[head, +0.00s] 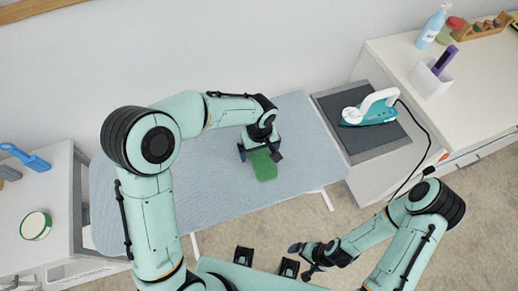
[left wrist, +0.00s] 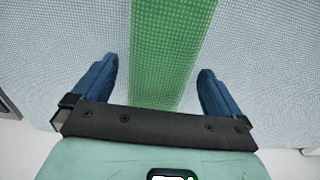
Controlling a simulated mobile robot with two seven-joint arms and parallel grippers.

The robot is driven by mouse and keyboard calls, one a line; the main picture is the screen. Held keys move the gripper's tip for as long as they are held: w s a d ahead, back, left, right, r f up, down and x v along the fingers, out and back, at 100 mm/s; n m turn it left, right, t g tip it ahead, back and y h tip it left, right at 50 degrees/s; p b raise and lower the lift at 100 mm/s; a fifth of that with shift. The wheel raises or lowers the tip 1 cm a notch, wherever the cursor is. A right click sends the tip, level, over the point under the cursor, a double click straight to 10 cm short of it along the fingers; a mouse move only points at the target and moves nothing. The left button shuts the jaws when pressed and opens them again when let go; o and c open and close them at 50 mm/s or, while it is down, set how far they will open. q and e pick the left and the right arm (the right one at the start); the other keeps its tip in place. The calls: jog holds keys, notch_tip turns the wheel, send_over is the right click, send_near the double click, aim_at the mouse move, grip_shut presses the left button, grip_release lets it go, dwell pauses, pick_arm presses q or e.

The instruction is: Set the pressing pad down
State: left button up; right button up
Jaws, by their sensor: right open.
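The green pressing pad (head: 264,168) lies on the blue-grey ironing board (head: 150,190), under my left gripper (head: 260,153). In the left wrist view the pad (left wrist: 172,50) runs as a green strip between the two blue fingers. The left gripper's fingers (left wrist: 158,90) are wide apart, with a gap on each side of the pad, so it is open and not holding it. The pad's rear part is hidden by the gripper in the head view. My right gripper (head: 300,262) is open and empty, low in front of the board.
A teal and white iron (head: 370,109) rests on a dark mat (head: 375,143) right of the board, its cord hanging down. A white counter (head: 470,80) with a bottle (head: 432,27) stands at the right. A side table (head: 50,215) stands at the left. The board's left half is clear.

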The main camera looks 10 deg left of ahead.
aim_at(260, 151)
pick_arm(q)
jog(key=shift+r, duration=0.2)
notch_tip(260, 151, up, 12)
jog(key=p, duration=0.1)
pick_arm(e)
jog(key=shift+w+r, duration=0.5)
jog(key=shift+r, duration=0.25)
pick_arm(q)
jog(key=shift+d, duration=0.1)
